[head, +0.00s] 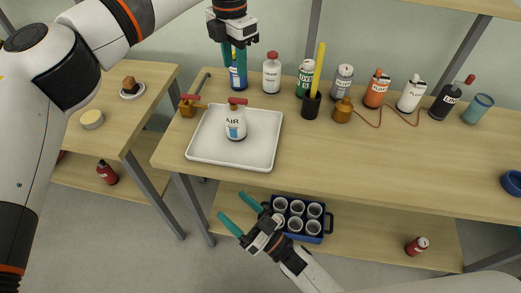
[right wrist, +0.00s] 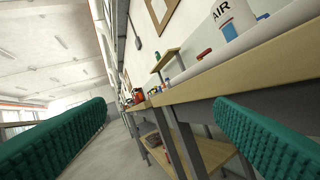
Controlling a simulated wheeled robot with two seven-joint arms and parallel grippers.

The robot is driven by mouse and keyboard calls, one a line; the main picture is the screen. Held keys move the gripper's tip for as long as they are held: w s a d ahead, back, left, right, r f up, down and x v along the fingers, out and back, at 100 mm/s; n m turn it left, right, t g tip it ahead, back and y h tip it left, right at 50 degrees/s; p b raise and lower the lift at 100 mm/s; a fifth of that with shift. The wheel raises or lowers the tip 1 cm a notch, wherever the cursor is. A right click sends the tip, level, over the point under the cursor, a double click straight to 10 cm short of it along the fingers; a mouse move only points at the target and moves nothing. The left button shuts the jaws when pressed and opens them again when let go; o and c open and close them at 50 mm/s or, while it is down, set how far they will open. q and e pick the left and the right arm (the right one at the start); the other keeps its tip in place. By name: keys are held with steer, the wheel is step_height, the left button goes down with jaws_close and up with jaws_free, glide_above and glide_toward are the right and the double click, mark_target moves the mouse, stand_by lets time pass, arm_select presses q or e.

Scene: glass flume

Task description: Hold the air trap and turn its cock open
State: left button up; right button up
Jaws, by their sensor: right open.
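The air trap (head: 235,125) is a white bottle labelled AIR with a blue patch. It stands upright in a white tray (head: 205,150), its red cock (head: 237,101) on top. Its lower part also shows in the right wrist view (right wrist: 233,17), top right, with the cock out of frame. My left gripper (head: 233,60) hangs above and behind the trap, fingers apart, overlapping a blue bottle (head: 238,78) in the picture. My right gripper (head: 231,205) is open and empty, in front of the table edge, apart from the trap.
A brown jar with a red handle (head: 188,105) stands left of the tray. Several bottles, including a white one (head: 271,73), line the table's back. A yellow stick rises from a black cup (head: 311,103). A blue crate of cups (head: 299,217) sits on the lower shelf.

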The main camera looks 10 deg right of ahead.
mark_target(241, 128)
steer(key=w+d+r+t, duration=0.1)
steer(key=w+r+t, duration=0.15)
steer(key=r, duration=0.75)
steer(key=w+d+h, duration=0.1)
steer(key=w+d+m+t+h, duration=0.1)
steer(key=w+h, duration=0.1)
steer(key=w+d+r+h, duration=0.1)
steer(key=w+d+h, duration=0.1)
steer(key=shift+w+t, duration=0.15)
steer(key=shift+t, duration=0.1)
steer(key=shift+w+d+f+g+h, duration=0.3)
steer(key=shift+w+d+h, duration=0.15)
steer(key=shift+w+h, duration=0.15)
steer(key=shift+w+d+f+g+h, duration=0.3)
steer(key=shift+w+d+h, duration=0.2)
steer(key=shift+w, duration=0.15)
steer(key=shift+w+d+f+n+g, duration=0.1)
steer(key=shift+w+f+n+g, duration=0.2)
steer(key=shift+g, duration=0.1)
steer(key=shift+w+f+n+g, duration=0.2)
steer(key=shift+n+g, duration=0.4)
steer(key=x, duration=1.2)
steer(key=shift+s, duration=0.1)
steer(key=shift+c, duration=0.3)
